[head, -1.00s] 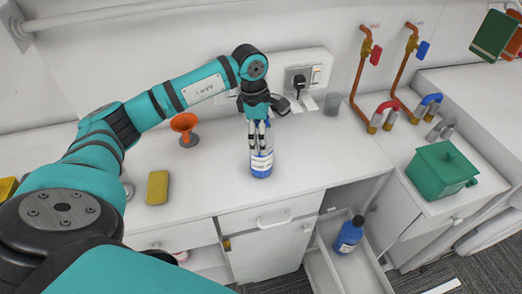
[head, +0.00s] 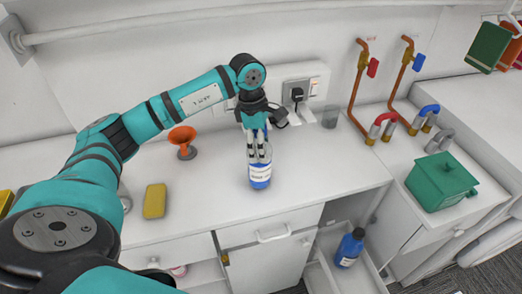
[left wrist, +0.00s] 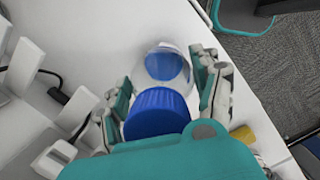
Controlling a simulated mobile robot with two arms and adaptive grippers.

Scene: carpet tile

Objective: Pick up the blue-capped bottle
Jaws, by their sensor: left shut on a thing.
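The blue-capped bottle (head: 260,174) is clear with a white label and blue lower part. It stands upright on the white counter, and I see no gap under it. Its ridged blue cap (left wrist: 158,113) and clear shoulder show between the fingers in the left wrist view. My left gripper (head: 258,153) comes from above and is shut on the bottle's upper part, hiding most of the cap in the head view. The fingers also show on both sides of the bottle in the left wrist view (left wrist: 165,92). My right gripper is not in view.
A wall socket (head: 300,85) is behind my gripper. A blue bottle (head: 348,249) stands in an open drawer. A green box (head: 440,181) is at right.

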